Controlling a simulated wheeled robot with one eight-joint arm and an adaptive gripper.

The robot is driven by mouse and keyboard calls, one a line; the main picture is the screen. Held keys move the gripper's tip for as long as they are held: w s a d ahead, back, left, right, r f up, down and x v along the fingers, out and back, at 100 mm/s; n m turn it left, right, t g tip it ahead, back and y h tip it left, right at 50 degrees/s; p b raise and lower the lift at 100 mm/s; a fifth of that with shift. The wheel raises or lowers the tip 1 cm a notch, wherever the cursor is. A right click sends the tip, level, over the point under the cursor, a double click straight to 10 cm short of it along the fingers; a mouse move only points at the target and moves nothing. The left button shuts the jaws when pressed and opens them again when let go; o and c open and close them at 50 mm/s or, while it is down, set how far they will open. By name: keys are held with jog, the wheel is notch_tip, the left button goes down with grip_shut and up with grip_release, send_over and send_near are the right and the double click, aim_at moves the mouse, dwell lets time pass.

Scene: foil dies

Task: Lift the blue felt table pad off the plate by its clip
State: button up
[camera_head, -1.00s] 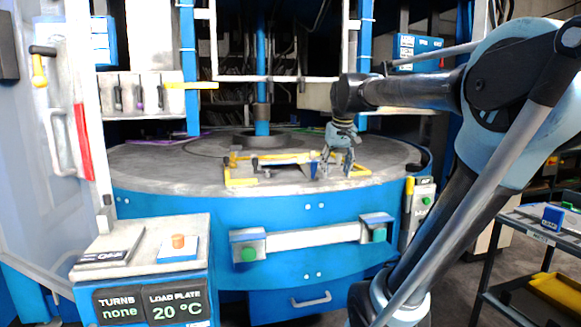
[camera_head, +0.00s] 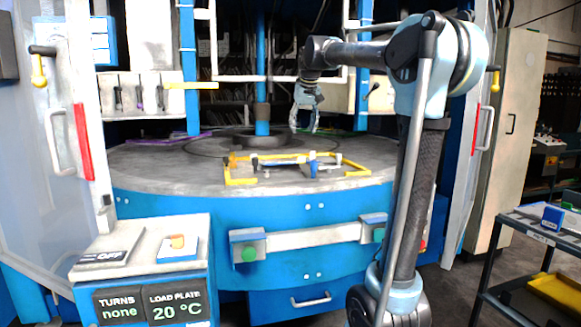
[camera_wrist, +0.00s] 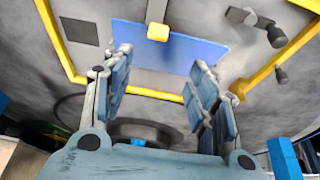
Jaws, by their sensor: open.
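The blue felt pad (camera_wrist: 185,48) lies flat on the plate inside the yellow corner guides, seen in the wrist view. My gripper (camera_wrist: 160,78) is open and empty, one finger on each side. The clip shows beyond the gap between the fingertips. In the head view my gripper (camera_head: 304,130) hangs fingers down above the round table (camera_head: 150,170), clear of the guides. The pad itself is hard to make out there.
Yellow guides (camera_head: 240,181) frame the work area on the table. A blue upright piece (camera_head: 313,159) stands inside them. A blue column (camera_head: 262,100) rises behind. The console (camera_head: 140,260) at front left reads 20 °C and turns none. A cart (camera_head: 530,225) stands at right.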

jog(key=shift+d+x, duration=0.15)
jog(key=shift+x, duration=2.15)
jog(key=shift+d+x, duration=0.15)
jog(key=shift+x, duration=2.15)
jog(key=shift+d+x, duration=0.15)
jog(key=shift+x, duration=2.2)
jog(key=c, duration=1.2)
